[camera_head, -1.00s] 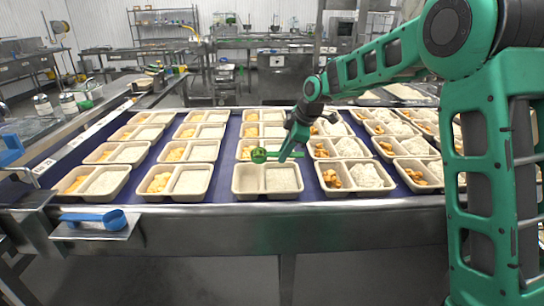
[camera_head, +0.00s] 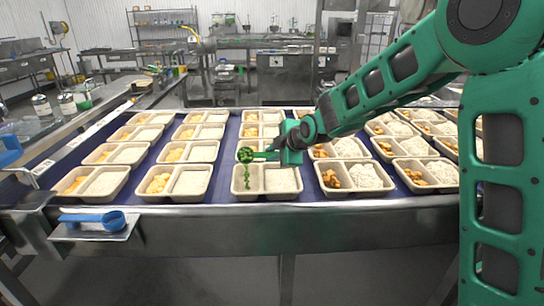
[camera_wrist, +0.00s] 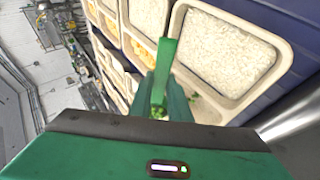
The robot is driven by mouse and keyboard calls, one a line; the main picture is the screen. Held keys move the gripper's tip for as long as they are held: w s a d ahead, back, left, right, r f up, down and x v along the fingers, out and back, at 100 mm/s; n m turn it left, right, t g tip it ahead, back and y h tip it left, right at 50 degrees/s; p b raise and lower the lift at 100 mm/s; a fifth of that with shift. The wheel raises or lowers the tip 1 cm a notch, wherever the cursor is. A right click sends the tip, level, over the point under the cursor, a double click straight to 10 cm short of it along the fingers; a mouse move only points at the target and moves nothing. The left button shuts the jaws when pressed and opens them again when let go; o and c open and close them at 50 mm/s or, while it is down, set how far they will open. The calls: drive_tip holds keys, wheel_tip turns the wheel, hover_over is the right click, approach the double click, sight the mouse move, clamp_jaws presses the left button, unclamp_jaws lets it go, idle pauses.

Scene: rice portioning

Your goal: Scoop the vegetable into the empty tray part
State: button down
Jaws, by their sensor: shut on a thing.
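My gripper (camera_head: 278,155) is shut on the handle of a green scoop (camera_head: 246,155). In the head view the scoop's bowl is over the left part of the front tray (camera_head: 284,196), tipped, with green vegetable (camera_head: 246,176) falling below it. Some green pieces lie in that left part. The right part of this tray holds white rice. In the wrist view the scoop's green handle (camera_wrist: 160,80) stands between my gripper's fingers, the rice part of the tray (camera_wrist: 262,82) is behind it, and a few green bits show beside the fingers. The scoop's bowl is mostly hidden there.
Rows of two-part trays stand on the blue belt, with rice and orange or yellow food. A filled tray (camera_head: 353,192) stands close to the right of the front tray. A blue scoop (camera_head: 95,218) rests on a metal shelf at the front left.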

drive_tip(key=t, duration=0.2)
drive_tip(key=s+n+t, duration=0.1)
drive_tip(key=t, duration=0.1)
drive_tip(key=shift+y, duration=0.4)
drive_tip(key=shift+s+n+t+y, duration=0.2)
drive_tip(key=shift+n+t, duration=0.15)
drive_tip(key=shift+t, duration=0.45)
drive_tip(key=shift+s+n+t+y, duration=0.1)
drive_tip(key=shift+s+n+t, duration=0.2)
drive_tip(key=shift+t, duration=0.5)
drive_tip(key=shift+f+t, duration=0.1)
drive_tip(key=shift+t, duration=0.2)
drive_tip(key=shift+f, duration=0.2)
drive_tip(key=shift+d+n+t, duration=0.1)
drive_tip(key=shift+n+t, duration=0.15)
drive_tip(key=shift+t, duration=0.05)
drive_tip(key=shift+s+r+t+y, duration=0.1)
drive_tip(key=shift+r+t+y, duration=0.2)
drive_tip(key=shift+r, duration=0.05)
drive_tip(key=shift+r, duration=0.1)
